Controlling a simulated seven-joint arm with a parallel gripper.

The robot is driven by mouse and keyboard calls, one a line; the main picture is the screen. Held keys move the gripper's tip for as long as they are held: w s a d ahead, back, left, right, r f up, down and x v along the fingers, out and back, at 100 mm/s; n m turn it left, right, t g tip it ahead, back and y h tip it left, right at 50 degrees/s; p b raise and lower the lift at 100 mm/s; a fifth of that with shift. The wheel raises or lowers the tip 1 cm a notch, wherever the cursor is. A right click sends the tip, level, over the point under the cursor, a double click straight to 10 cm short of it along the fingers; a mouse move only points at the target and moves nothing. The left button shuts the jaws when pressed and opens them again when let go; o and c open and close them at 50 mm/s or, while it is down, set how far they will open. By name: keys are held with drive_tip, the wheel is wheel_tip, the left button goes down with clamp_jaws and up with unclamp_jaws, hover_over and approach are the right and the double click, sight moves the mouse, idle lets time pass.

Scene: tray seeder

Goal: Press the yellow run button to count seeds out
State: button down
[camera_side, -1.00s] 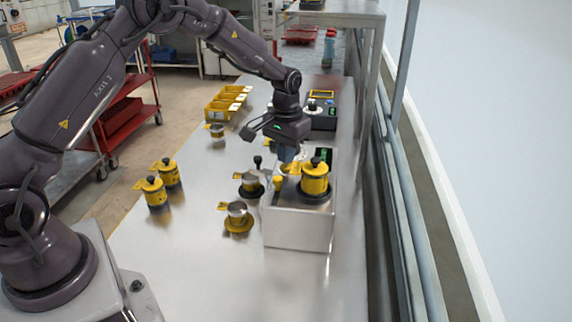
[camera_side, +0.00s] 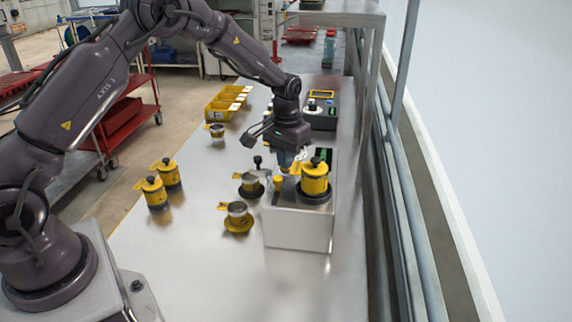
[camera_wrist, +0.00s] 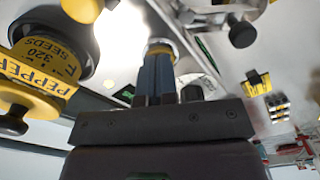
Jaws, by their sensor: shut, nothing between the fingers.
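The seeder is a metal box (camera_side: 298,232) near the table's right edge. A yellow canister (camera_side: 315,180) with a black knob stands on it; its pepper seeds label shows in the wrist view (camera_wrist: 40,72). A small yellow knob (camera_side: 278,183) stands on the box top, left of the canister. My gripper (camera_side: 287,168) is shut and empty, pointing down over the box top behind that knob. In the wrist view its fingertips (camera_wrist: 160,52) are at a round part with a yellow rim (camera_wrist: 161,42), mostly hidden by the fingers. I cannot tell whether this is the run button or whether they touch.
Cups with yellow tags (camera_side: 238,212) stand left of the box. Two more yellow canisters (camera_side: 156,192) stand farther left. Yellow bins (camera_side: 222,108) and a dark device with a yellow-framed display (camera_side: 321,96) are behind. The front of the table is clear.

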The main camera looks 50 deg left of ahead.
wheel_tip(320, 180, up, 8)
idle(0.8)
drive_tip(key=shift+f, duration=0.1)
drive_tip(key=shift+s+f, duration=0.1)
drive_tip(key=shift+f, duration=0.05)
drive_tip(key=s+d+r+m+t, duration=0.1)
drive_tip(key=s+d+r+t, duration=0.1)
drive_tip(key=s+r, duration=0.3)
drive_tip(key=s+d+r+m+t, duration=0.1)
drive_tip(key=s+d+r, duration=0.2)
drive_tip(key=s, duration=1)
drive_tip(key=s+d+r+m+t, duration=0.1)
drive_tip(key=s+d+r+t, duration=0.1)
drive_tip(key=s+r, duration=0.4)
drive_tip(key=s+d, duration=0.1)
drive_tip(key=s, duration=0.3)
drive_tip(key=shift+r+t, duration=0.3)
drive_tip(key=shift+r, duration=0.05)
